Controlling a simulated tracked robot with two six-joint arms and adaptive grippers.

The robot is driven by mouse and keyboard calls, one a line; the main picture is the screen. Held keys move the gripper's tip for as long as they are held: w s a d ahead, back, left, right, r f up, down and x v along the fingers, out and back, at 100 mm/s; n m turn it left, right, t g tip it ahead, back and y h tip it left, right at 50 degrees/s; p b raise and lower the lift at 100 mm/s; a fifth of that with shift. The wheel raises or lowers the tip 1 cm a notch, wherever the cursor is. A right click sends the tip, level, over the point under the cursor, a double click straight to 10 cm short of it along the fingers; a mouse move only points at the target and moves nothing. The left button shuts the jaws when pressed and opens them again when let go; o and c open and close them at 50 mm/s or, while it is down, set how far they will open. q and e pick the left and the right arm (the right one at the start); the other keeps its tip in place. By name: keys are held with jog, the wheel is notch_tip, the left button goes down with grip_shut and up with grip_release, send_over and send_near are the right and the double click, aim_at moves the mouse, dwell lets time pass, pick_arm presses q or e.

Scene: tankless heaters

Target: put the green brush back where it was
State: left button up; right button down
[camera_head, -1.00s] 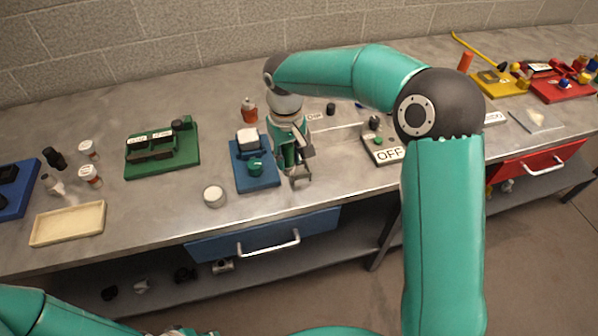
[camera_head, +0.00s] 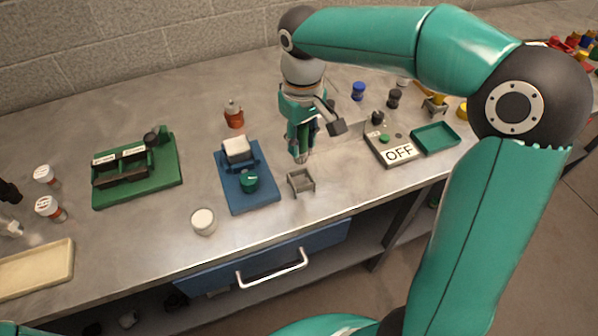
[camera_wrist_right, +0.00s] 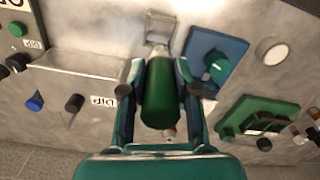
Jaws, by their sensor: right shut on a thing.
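My right gripper (camera_head: 301,152) is shut on the green brush (camera_wrist_right: 158,98), which shows in the right wrist view as a thick green cylinder between the two fingers, with a paler end toward the top. In the head view the fingers mostly hide the brush. A small grey stand (camera_head: 301,182) sits on the bench just in front of the gripper, and it also shows at the top of the right wrist view (camera_wrist_right: 159,28). The brush looks apart from the stand; its exact height is unclear. My left gripper is out of view.
A blue board (camera_head: 246,190) with a white block and green knob is left of the stand. A white round jar (camera_head: 203,221) stands near the front edge. The OFF panel (camera_head: 390,147) and green tray (camera_head: 436,139) are to the right. A blue drawer (camera_head: 262,262) is below.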

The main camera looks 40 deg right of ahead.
aim_at(302, 131)
notch_tip(302, 131, down, 10)
jog(key=shift+r, duration=0.1)
dwell(0.4)
jog(key=shift+f, duration=0.2)
jog(key=c, duration=0.8)
grip_release()
jog(key=shift+r, duration=0.1)
jog(key=shift+c, duration=0.2)
jog(key=shift+r, duration=0.1)
notch_tip(302, 131, up, 12)
jog(key=shift+f, duration=0.1)
